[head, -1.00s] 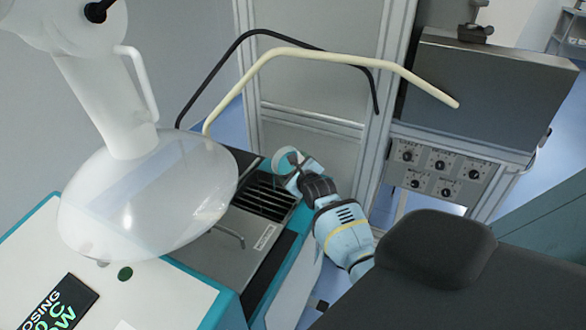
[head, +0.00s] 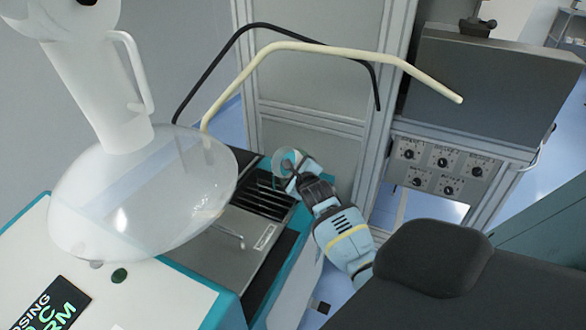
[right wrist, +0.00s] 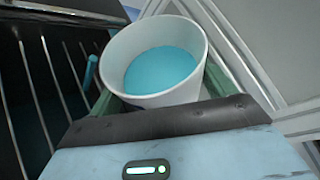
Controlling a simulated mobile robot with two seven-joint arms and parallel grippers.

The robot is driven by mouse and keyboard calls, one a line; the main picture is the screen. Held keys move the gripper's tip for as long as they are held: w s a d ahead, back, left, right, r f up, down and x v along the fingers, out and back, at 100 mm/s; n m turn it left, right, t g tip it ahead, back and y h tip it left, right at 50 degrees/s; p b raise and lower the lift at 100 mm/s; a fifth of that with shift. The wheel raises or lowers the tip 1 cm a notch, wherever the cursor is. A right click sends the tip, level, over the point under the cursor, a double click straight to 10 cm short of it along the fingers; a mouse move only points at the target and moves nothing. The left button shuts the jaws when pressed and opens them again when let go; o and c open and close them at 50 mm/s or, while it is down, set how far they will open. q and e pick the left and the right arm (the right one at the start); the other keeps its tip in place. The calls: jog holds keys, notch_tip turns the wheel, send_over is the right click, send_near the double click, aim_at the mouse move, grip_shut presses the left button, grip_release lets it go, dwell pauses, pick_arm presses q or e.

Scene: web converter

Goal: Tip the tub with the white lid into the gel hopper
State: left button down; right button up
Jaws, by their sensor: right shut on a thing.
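My right gripper (head: 292,172) is shut on a white tub (right wrist: 110,55) and holds it beside and above the slatted opening (head: 268,197) of the teal-edged machine. In the right wrist view the tub is open at the top, with no lid on it in view, and holds blue gel (right wrist: 160,70). The tub (head: 284,164) looks small and partly hidden by the gripper in the head view. I cannot tell whether this opening is the gel hopper. My left gripper is not in view.
Bent black (head: 215,75) and cream (head: 330,50) bars arch behind the opening. A framed panel with knobs (head: 440,170) stands to the right.

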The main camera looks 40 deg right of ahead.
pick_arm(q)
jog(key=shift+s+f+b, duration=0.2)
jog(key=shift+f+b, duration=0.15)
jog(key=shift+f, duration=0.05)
pick_arm(e)
jog(key=shift+f+n, duration=0.1)
jog(key=shift+n, duration=0.2)
jog(key=shift+a+r+n+h+b, duration=0.15)
jog(key=shift+r+n+h+b, duration=0.25)
jog(key=shift+n+b, duration=0.15)
jog(key=shift+a+r+n+t+h+b, duration=0.15)
jog(key=shift+r+n+t+h+b, duration=0.25)
jog(key=shift+n, duration=0.35)
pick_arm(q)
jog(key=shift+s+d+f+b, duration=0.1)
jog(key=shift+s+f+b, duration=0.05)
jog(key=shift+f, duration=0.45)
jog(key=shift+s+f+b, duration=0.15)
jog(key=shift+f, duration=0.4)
pick_arm(e)
jog(key=shift+w+a+r+n, duration=0.1)
jog(key=shift+a+r+n, duration=0.05)
jog(key=shift+n, duration=0.15)
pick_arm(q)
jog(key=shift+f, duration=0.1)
